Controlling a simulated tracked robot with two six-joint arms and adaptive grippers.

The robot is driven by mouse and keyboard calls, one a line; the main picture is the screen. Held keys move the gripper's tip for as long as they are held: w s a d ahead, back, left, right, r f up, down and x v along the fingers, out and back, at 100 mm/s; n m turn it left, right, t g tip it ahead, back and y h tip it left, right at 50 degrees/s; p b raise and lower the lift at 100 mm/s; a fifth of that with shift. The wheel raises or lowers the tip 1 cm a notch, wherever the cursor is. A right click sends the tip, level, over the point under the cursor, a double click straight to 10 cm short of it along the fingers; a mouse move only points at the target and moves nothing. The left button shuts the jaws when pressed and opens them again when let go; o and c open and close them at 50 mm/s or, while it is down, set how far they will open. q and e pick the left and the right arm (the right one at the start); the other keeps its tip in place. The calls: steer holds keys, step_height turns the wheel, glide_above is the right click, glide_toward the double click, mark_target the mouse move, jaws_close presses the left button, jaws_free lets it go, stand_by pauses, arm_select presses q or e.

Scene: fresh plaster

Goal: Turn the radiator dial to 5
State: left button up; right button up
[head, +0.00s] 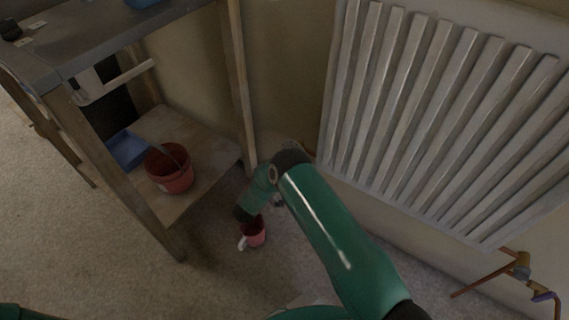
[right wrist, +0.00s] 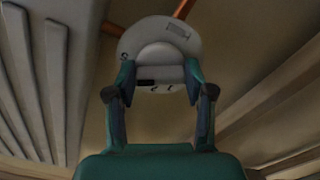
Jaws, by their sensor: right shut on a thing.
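The radiator dial (right wrist: 160,55) is a pale round knob with small dark marks on it, seen close in the right wrist view. I cannot read a number there. My right gripper (right wrist: 162,80) is shut on the dial, one finger on each side. In the head view my right arm reaches to the lower left of the white ribbed radiator (head: 440,110); the fingers and most of the dial are hidden behind the arm there. My left gripper is out of view.
Copper pipes (head: 480,280) run below the radiator's right end.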

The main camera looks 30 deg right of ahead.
steer(key=shift+s+d+r+m, duration=0.1)
steer(key=shift+d+m, duration=0.1)
steer(key=shift+m, duration=0.55)
steer(key=shift+d+m, duration=0.2)
steer(key=shift+m, duration=0.55)
steer(key=o, duration=1.1)
steer(key=shift+o, duration=0.2)
steer(key=shift+a, duration=0.1)
steer(key=v, duration=1.2)
steer(key=shift+f, duration=0.25)
